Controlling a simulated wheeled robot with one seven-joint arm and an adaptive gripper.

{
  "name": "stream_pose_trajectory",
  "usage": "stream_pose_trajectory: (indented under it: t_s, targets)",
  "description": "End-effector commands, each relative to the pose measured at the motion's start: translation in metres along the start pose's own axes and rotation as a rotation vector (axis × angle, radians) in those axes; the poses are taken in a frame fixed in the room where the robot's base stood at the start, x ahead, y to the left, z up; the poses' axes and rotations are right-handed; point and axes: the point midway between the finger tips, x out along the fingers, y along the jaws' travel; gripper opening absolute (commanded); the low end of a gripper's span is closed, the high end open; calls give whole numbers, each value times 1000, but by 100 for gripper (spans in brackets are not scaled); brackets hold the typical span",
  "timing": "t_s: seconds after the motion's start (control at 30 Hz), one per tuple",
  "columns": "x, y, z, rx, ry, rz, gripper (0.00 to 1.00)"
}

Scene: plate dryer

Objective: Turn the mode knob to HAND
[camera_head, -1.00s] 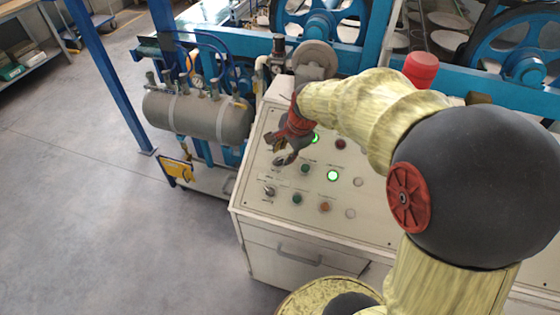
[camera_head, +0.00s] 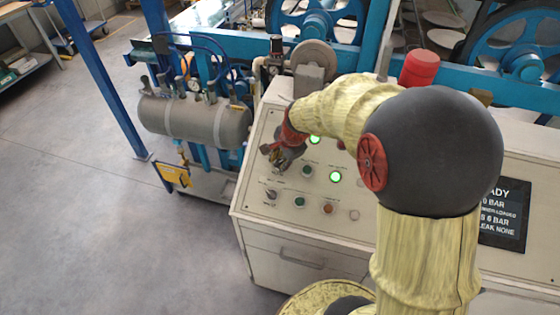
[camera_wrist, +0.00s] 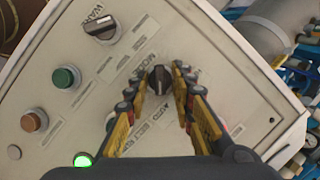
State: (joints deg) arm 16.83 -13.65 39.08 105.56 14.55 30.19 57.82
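The mode knob (camera_wrist: 158,80) is a small black knob on the pale panel, in the upper middle of the wrist view. Print reading MODE and AUTO is near it; I cannot make out HAND, and its exact setting is hard to tell. My gripper (camera_wrist: 160,71) is open, its yellow-and-black fingers on either side of the knob, with a slight gap seeming to remain on each side. In the head view my gripper (camera_head: 272,158) is at the panel's left part and hides the mode knob.
A second selector knob (camera_wrist: 103,28) and green (camera_wrist: 65,77) and orange (camera_wrist: 34,120) buttons share the panel. A lit green lamp (camera_head: 335,177) and a dark display (camera_head: 503,215) are to the right. A grey tank (camera_head: 195,120) stands left of the console.

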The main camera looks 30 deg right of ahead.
Motion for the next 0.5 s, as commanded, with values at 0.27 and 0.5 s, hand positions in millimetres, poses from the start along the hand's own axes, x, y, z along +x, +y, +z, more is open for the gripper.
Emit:
stream_pose_trajectory:
  t_s: [0.27,0.5]
  targets:
    - [0,0,0,0,0,0,7]
    - [0,0,0,-1,0,1,0]
